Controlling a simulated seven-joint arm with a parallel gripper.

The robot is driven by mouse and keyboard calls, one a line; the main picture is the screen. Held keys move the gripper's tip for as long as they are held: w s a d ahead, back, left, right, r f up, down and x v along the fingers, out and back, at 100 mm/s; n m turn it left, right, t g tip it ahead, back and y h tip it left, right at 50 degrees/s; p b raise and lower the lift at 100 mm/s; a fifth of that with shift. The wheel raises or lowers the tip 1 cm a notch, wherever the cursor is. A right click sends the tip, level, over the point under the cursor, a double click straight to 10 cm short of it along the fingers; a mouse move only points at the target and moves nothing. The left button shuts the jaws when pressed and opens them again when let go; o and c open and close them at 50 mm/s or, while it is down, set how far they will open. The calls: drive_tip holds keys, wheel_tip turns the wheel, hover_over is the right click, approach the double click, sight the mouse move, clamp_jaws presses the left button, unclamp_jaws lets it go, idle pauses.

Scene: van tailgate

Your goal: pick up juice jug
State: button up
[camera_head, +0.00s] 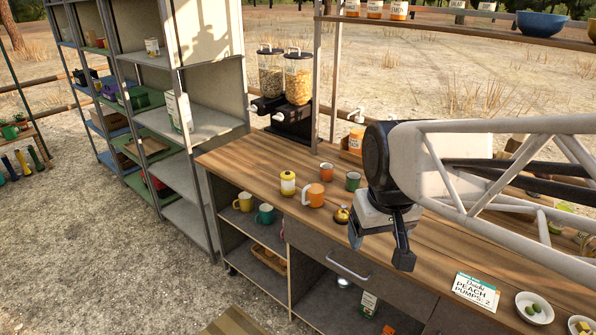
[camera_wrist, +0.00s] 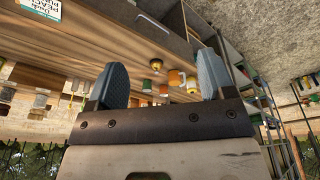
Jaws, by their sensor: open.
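An orange jug-like vessel with a pale handle on its left (camera_head: 313,195) stands upright on the wooden counter (camera_head: 420,230); it best fits the juice jug. It also shows in the wrist view, which is upside down, as an orange body (camera_wrist: 176,78) between the fingers and beyond their tips. My gripper (camera_head: 379,249) is open and empty, pointing down over the front of the counter, to the right of the jug and apart from it. Its two fingers frame the counter items in the wrist view (camera_wrist: 161,62).
Near the jug stand a yellow bottle (camera_head: 288,183), an orange mug (camera_head: 326,172), a green mug (camera_head: 353,181) and a small yellow-topped item (camera_head: 342,214). Cereal dispensers (camera_head: 298,80) stand behind. A sign card (camera_head: 477,291) and small bowls (camera_head: 534,307) lie at the right.

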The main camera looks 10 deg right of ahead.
drive_tip(key=w+a+n, duration=0.1)
drive_tip(key=w+n, duration=0.1)
drive_tip(key=w, duration=1.1)
drive_tip(key=n+g, duration=0.2)
drive_tip(key=n, duration=0.4)
hover_over(307, 187)
wheel_tip(307, 187, down, 16)
drive_tip(key=shift+r, duration=0.2)
drive_tip(key=shift+w+f, duration=0.1)
drive_tip(key=shift+w, duration=0.1)
drive_tip(key=shift+f, duration=1.35)
drive_tip(key=shift+f, duration=2.55)
